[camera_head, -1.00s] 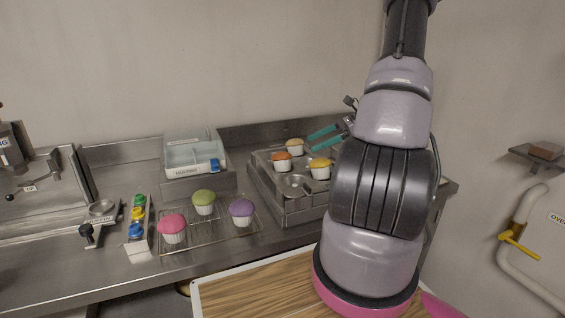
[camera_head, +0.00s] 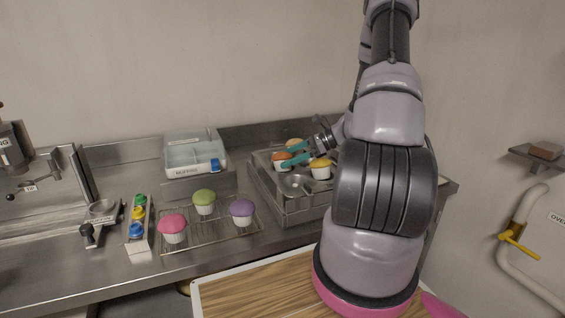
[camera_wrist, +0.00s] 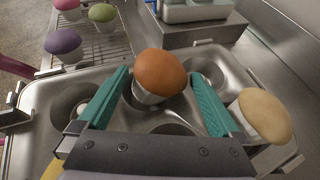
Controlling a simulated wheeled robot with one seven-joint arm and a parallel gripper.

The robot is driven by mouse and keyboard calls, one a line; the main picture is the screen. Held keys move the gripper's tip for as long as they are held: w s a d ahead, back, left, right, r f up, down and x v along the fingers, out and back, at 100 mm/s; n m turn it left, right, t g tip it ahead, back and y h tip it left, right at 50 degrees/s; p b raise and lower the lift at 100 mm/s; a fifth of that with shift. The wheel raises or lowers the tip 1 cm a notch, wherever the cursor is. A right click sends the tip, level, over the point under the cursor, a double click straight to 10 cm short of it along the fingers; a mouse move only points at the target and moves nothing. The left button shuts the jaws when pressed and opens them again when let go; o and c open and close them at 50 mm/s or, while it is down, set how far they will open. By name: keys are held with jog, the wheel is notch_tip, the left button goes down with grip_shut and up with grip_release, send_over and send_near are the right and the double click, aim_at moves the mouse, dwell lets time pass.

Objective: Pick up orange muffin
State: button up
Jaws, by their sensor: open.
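The orange muffin (camera_wrist: 160,73), an orange-brown dome in a pale cup, sits in the metal muffin tin. In the wrist view it lies between the two teal fingers of my gripper (camera_wrist: 158,95), with a gap on each side. In the head view the orange muffin (camera_head: 281,158) is at the tin's left back, and my open gripper (camera_head: 289,155) reaches it from the right, partly covering it. The muffin tin (camera_head: 284,211) also holds a yellow muffin (camera_head: 320,168) in front and a tan muffin (camera_head: 295,144) behind. The tan muffin (camera_wrist: 266,115) is right of my right finger in the wrist view.
Pink (camera_head: 172,225), green (camera_head: 204,199) and purple (camera_head: 241,208) muffins stand on a wire rack (camera_head: 205,236) left of the tin. A compartment box (camera_head: 193,158) stands behind the rack. A wall is close behind the counter.

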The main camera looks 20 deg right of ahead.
jog(key=shift+c, duration=0.3)
jog(key=c, duration=0.7)
jog(key=shift+r, duration=0.1)
